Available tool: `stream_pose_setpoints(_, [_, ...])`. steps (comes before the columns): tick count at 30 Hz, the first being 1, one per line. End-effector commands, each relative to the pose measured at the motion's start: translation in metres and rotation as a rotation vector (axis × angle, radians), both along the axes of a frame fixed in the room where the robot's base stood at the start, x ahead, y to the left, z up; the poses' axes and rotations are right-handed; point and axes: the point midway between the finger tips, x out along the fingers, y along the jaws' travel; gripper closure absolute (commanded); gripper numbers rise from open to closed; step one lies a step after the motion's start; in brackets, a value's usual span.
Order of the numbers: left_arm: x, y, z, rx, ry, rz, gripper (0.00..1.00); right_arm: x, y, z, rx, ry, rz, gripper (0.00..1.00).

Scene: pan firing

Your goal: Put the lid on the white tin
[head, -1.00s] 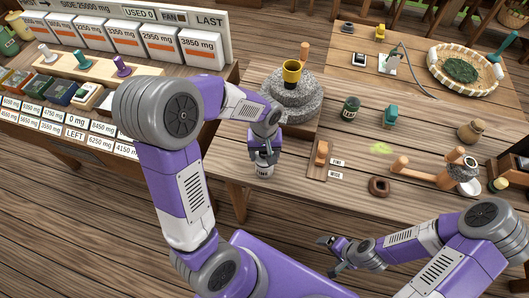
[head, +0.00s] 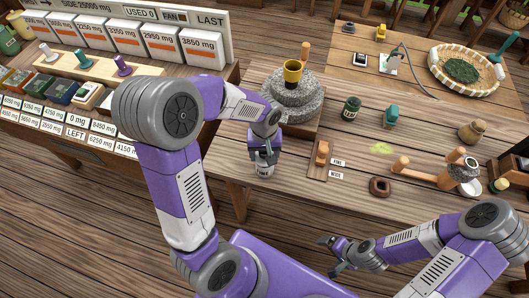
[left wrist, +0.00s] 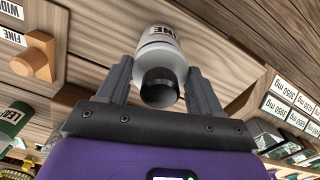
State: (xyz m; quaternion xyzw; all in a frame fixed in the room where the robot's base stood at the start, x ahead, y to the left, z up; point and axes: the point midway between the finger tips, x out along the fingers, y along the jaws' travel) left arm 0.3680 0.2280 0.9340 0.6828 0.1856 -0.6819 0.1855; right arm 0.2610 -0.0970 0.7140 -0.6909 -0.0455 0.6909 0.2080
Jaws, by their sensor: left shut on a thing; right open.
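The white tin (head: 263,170) stands upright near the front edge of the table, left of the wooden slider board, its label partly covered by my gripper in the head view. In the left wrist view the white tin (left wrist: 161,40) shows its dark lettering. My left gripper (head: 263,155) is right over it, pointing down. Its fingers close from both sides on a dark grey, cylindrical lid (left wrist: 160,86), which lines up with the tin's top. I cannot tell whether the lid is fully seated. My right gripper (head: 331,254) is open and empty, in front of the table.
The slider board (head: 319,160) is close on the right. A dark green jar (head: 351,108) and a brown ring (head: 380,186) are farther right. A shelf of labelled boxes stands left.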

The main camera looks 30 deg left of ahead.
Motion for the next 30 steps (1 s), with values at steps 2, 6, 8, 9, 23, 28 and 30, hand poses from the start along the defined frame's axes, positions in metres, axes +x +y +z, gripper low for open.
stream_pose_setpoints(2, [0.0000, 0.0000, 0.0001, 0.000, 0.000, 0.000, 0.64, 0.0000, 0.0000, 0.0000, 0.000, 0.000, 0.000, 0.05])
stream_pose_setpoints(6, [0.0000, 0.0000, 0.0001, 0.000, 0.000, 0.000, 0.64, 0.0000, 0.0000, 0.0000, 0.000, 0.000, 0.000, 0.05])
stream_pose_setpoints(8, [0.0001, 0.0000, 0.0001, 0.000, 0.000, 0.000, 0.64, 0.0000, -0.0001, -0.0001, 0.000, 0.000, 0.000, 0.05])
stream_pose_setpoints(9, [0.0001, 0.0000, 0.0001, 0.000, 0.000, 0.000, 0.64, 0.0000, 0.0000, -0.0001, 0.000, 0.000, 0.000, 0.05])
stream_pose_setpoints(23, [0.0001, 0.0000, -0.0026, 0.000, 0.000, 0.000, 0.64, 0.0000, 0.0000, -0.0023, 0.000, 0.000, 0.000, 0.05])
stream_pose_setpoints(28, [0.0001, -0.0001, -0.0044, 0.000, 0.000, 0.000, 0.64, 0.0000, 0.0000, -0.0037, 0.000, 0.000, 0.000, 0.05])
stream_pose_setpoints(30, [0.0001, -0.0001, -0.0051, 0.000, 0.000, 0.000, 0.64, 0.0000, 0.0000, -0.0044, 0.000, 0.000, 0.000, 0.05])
